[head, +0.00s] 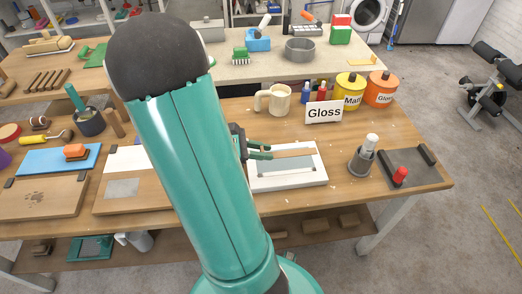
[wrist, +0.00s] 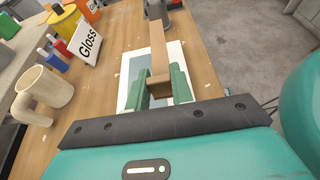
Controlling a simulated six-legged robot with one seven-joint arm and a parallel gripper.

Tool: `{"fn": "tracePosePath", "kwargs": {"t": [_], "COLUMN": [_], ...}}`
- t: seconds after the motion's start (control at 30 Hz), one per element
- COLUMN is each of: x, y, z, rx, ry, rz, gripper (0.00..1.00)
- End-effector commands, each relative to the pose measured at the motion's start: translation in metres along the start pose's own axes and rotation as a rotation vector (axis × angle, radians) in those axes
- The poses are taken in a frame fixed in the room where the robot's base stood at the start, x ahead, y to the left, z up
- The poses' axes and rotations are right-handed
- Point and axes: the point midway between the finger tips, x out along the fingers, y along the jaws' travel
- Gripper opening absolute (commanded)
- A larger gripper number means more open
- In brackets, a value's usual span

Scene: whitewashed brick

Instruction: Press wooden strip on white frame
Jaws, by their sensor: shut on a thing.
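My gripper (head: 262,151), with green fingers, is shut on one end of a wooden strip (head: 294,153). The strip points right in the head view, over the far side of the white frame (head: 290,184). The frame lies on the bench with a grey-green panel inside it. In the wrist view the strip (wrist: 158,48) runs away from my fingers (wrist: 160,88) above the frame (wrist: 124,92), which my fingers partly hide. I cannot tell whether the strip touches the frame.
A mug (head: 275,100), a "Gloss" sign (head: 324,113) and paint tins (head: 350,91) stand behind the frame. A grey cup with a white-topped item (head: 362,162) and a dark board (head: 414,170) are to the right. My arm hides the bench left of the frame.

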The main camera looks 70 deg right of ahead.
Motion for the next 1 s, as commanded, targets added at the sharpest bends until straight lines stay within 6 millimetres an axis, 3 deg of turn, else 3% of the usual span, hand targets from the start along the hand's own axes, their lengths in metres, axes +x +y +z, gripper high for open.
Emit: {"fn": "tracePosePath", "kwargs": {"t": [1.0], "x": [0.029], "y": [0.0], "z": [-0.074], "rx": [0.0], "ry": [-0.001], "rz": [-0.001], "gripper": [0.0]}}
